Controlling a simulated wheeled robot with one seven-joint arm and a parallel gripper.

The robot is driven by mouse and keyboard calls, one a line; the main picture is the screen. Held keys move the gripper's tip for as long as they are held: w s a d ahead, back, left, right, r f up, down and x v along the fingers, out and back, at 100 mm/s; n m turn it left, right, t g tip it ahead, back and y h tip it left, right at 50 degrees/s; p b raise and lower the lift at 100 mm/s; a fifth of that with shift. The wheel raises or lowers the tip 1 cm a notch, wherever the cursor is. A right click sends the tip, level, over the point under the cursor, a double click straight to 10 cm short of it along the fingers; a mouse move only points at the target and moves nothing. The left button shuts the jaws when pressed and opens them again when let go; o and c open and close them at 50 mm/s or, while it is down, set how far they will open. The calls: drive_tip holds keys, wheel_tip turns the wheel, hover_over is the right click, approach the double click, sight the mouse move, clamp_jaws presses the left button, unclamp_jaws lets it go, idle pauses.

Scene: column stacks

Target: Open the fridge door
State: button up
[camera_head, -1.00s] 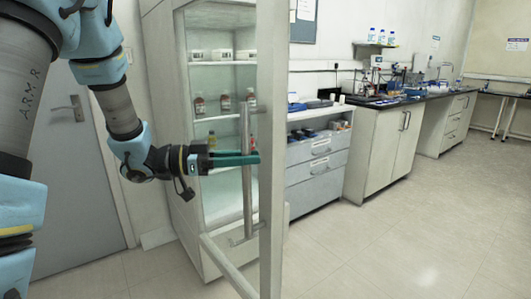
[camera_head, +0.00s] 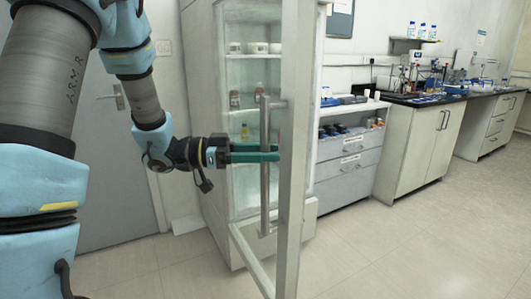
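The fridge (camera_head: 208,120) is a tall white cabinet with lit shelves. Its glass door (camera_head: 295,150) stands swung out from the body toward me, its outer face turned left. The door's vertical bar handle (camera_head: 265,190) is on that face. My gripper (camera_head: 262,152) comes from the left at mid-handle height. Its green fingers cross the bar, and their tips reach slightly past it, near the door's edge frame. The fingers look close together, but whether they clamp the bar is unclear.
Bottles and white containers (camera_head: 257,48) stand on the fridge shelves. A grey drawer unit (camera_head: 346,165) and a dark-topped lab bench (camera_head: 410,145) stand right of the fridge. A grey room door (camera_head: 120,150) is behind my arm. The floor (camera_head: 430,245) at right is clear.

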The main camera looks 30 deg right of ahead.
drive_tip(key=shift+o, duration=0.2)
drive_tip(key=b+v, duration=0.2)
drive_tip(key=v, duration=0.8)
drive_tip(key=shift+w+a, duration=0.25)
drive_tip(key=shift+a, duration=0.1)
drive_tip(key=w+d+n+t, duration=0.1)
drive_tip(key=w+n+t, duration=0.2)
drive_tip(key=w+t, duration=0.35)
drive_tip(key=w+a+f+n+t+y+p, duration=0.3)
drive_tip(key=w+a+n+t+y, duration=0.55)
drive_tip(key=w+a+t, duration=0.2)
drive_tip(key=s+a+f+n+y, duration=0.2)
drive_tip(key=a+f+n+y, duration=0.15)
drive_tip(key=a, duration=0.35)
drive_tip(key=s+a+f+n+g+y, duration=0.1)
drive_tip(key=s+a+n+g+y, duration=0.1)
drive_tip(key=s, duration=0.6)
drive_tip(key=s+a+f+n+g+y+p, duration=0.1)
drive_tip(key=s+a+n+g, duration=0.3)
drive_tip(key=s, duration=0.5)
drive_tip(key=shift+a+f+n+g+y, duration=0.3)
drive_tip(key=shift+f+n+g+y, duration=0.15)
drive_tip(key=shift+g, duration=0.35)
